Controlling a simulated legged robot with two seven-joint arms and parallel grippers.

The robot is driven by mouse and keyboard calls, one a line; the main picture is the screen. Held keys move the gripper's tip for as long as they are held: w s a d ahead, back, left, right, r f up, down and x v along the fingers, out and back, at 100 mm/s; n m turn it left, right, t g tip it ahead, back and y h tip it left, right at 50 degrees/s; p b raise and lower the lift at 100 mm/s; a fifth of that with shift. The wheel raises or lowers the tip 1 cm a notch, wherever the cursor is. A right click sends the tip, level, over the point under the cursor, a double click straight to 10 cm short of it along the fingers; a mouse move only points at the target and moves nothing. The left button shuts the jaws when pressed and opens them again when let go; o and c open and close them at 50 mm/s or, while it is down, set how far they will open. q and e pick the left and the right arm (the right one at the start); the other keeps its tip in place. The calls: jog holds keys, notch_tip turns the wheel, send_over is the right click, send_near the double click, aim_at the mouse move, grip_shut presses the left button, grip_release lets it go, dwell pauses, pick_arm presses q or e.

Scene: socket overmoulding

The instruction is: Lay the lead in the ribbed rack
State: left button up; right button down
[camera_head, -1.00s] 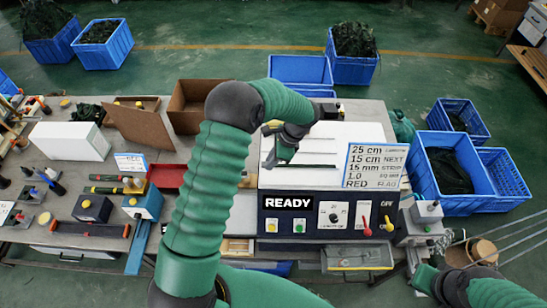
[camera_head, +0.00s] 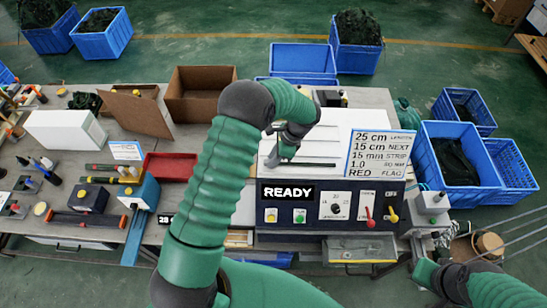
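My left gripper (camera_head: 276,160) hangs over the white top (camera_head: 345,128) of the control machine, with its fingers pointing down near the dark lines there. It is small and partly hidden by my own wrist, so its opening does not show. The thin dark lines (camera_head: 308,164) on the white top run left to right; I cannot tell whether they are grooves of a rack or a lead. No lead can be made out for sure.
The machine's front panel shows READY (camera_head: 288,192) with knobs and levers. A sign (camera_head: 381,156) stands at the top's right. A red tray (camera_head: 170,167), an open cardboard box (camera_head: 200,95) and a white box (camera_head: 65,133) are at left. Blue crates (camera_head: 455,160) stand on the floor.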

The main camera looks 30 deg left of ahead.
pick_arm(q)
jog(key=o, duration=0.3)
jog(key=shift+w+d, duration=0.15)
jog(key=shift+w, duration=0.05)
jog(key=shift+s+d+r, duration=0.15)
jog(key=shift+s+d, duration=0.05)
jog(key=shift+d, duration=0.05)
pick_arm(e)
jog(key=shift+d, duration=0.4)
pick_arm(q)
jog(key=shift+w+a, duration=0.1)
pick_arm(e)
jog(key=shift+w+a, duration=0.1)
